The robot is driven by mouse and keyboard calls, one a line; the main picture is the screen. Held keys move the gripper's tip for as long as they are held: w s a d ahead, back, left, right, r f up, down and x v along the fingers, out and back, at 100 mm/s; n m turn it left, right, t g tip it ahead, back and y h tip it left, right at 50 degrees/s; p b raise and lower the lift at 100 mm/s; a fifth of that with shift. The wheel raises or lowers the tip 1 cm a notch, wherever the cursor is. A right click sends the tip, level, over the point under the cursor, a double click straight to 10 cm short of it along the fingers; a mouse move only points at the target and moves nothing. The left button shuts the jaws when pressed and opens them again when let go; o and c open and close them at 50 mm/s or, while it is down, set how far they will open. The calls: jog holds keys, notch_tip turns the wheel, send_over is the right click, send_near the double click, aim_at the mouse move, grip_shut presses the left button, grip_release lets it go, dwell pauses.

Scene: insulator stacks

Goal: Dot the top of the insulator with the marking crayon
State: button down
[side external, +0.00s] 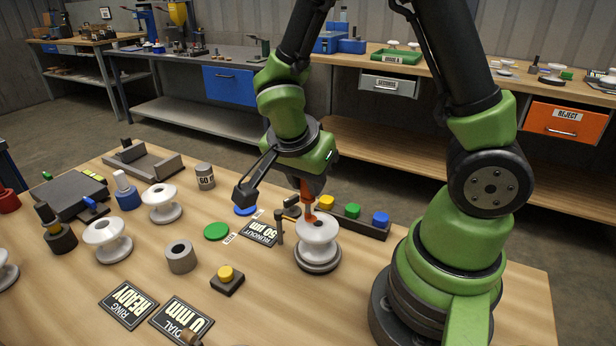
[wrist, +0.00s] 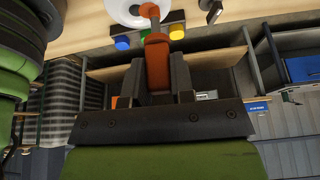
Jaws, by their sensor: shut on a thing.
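My gripper (side external: 307,188) is shut on the orange-red marking crayon (side external: 309,203), which points down over the white insulator (side external: 318,239). The insulator is a spool-shaped piece standing upright on a round base at the front right of the table. The crayon's lower end is at or just above the insulator's top; I cannot tell whether they touch. No mark on the top can be made out.
A dark button strip (side external: 362,222) with yellow, green and blue buttons stands behind the insulator. A thin dark post (side external: 280,228) is close on its left. A grey ring (side external: 180,257), a yellow button box (side external: 227,280) and other white insulators (side external: 107,239) stand farther left.

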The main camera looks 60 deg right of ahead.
dwell(0.3)
jog(key=shift+r, duration=3.5)
